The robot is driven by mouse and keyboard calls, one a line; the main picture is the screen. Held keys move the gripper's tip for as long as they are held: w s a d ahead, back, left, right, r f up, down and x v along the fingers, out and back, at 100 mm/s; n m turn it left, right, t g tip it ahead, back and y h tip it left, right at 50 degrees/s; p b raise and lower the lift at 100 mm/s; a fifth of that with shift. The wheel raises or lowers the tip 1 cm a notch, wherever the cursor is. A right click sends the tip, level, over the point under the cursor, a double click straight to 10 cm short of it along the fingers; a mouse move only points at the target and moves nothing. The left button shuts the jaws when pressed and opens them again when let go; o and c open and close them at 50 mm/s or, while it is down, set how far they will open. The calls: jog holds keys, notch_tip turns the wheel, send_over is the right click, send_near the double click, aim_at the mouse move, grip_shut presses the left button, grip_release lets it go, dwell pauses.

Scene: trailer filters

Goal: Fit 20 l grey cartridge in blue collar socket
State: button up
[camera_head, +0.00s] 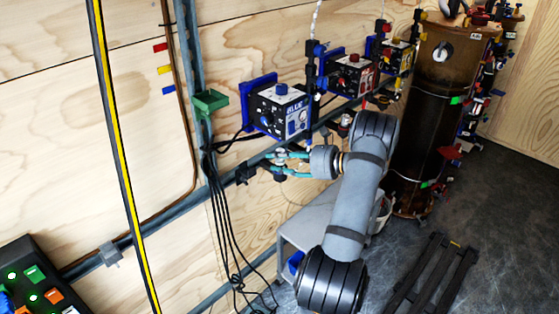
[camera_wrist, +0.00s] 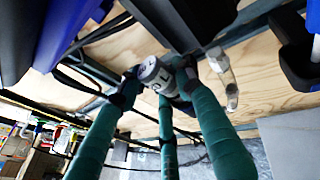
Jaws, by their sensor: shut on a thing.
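My gripper (camera_head: 280,161) has teal fingers and is just below the blue-backed control box (camera_head: 280,110) on the wall. In the wrist view its fingertips (camera_wrist: 156,84) are shut around a small grey cartridge (camera_wrist: 155,74). The cartridge has dark lettering on its end, partly readable as "0L". In the head view the fingers largely hide the cartridge. A blue part (camera_wrist: 62,32) shows at the upper left of the wrist view, apart from the cartridge. I cannot make out the blue collar socket clearly, or whether the cartridge touches it.
A red-trimmed box (camera_head: 352,77) and a yellow-trimmed box (camera_head: 398,56) stand farther along the wall. Black cables (camera_head: 222,215) hang left of my gripper. A grey bench (camera_head: 310,222) is below. A brown tank (camera_head: 425,120) stands at right.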

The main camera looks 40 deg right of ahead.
jog(key=shift+s+a+f+g, duration=0.1)
jog(key=shift+s+f+g, duration=0.05)
jog(key=shift+f, duration=0.3)
jog(key=shift+s+f+g, duration=0.15)
jog(key=shift+f, duration=0.3)
jog(key=o, duration=0.9)
jog(key=shift+w+f, duration=0.1)
jog(key=shift+w, duration=0.05)
jog(key=o, duration=0.3)
jog(key=shift+d, duration=0.3)
jog(key=v, duration=1.1)
jog(key=shift+a+r, duration=0.25)
jog(key=shift+r, duration=0.15)
